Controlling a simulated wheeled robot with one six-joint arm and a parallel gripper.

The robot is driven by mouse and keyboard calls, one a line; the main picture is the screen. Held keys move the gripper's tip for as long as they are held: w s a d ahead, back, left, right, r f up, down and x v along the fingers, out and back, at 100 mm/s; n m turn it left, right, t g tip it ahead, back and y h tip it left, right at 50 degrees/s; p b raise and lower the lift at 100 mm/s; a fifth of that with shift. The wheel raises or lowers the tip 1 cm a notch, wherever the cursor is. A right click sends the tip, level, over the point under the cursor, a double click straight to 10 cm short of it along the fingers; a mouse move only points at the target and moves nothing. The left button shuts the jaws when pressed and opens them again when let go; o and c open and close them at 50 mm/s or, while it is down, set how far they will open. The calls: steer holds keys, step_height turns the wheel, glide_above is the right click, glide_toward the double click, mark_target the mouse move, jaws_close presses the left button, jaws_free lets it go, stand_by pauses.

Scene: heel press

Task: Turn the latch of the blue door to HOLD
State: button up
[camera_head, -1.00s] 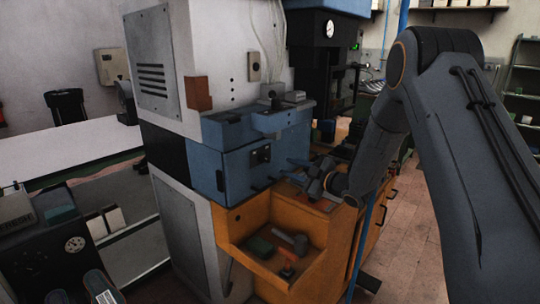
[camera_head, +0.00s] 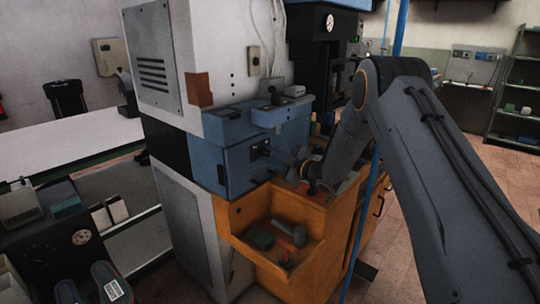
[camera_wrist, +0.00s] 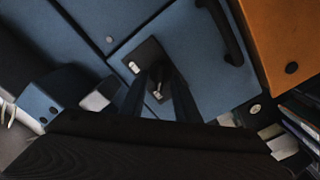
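The blue door (camera_head: 236,170) is on the front of the press, under a blue ledge. Its latch (camera_head: 262,149) sits on a dark plate at the door's upper right. My gripper (camera_head: 300,164) is close to the door, at the right of the latch in the head view. In the wrist view the door (camera_wrist: 195,50) fills the upper middle. The dark latch plate (camera_wrist: 138,62) lies ahead of my two dark fingers (camera_wrist: 157,92). The fingers look apart, with a small pale part of the latch showing between them. Contact and the latch's markings cannot be made out.
A black bar handle (camera_wrist: 225,38) stands out from the door near the latch. An orange tray (camera_head: 265,255) with several tools sits below the door, and an orange cabinet (camera_head: 335,215) stands right of it.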

jaws_close()
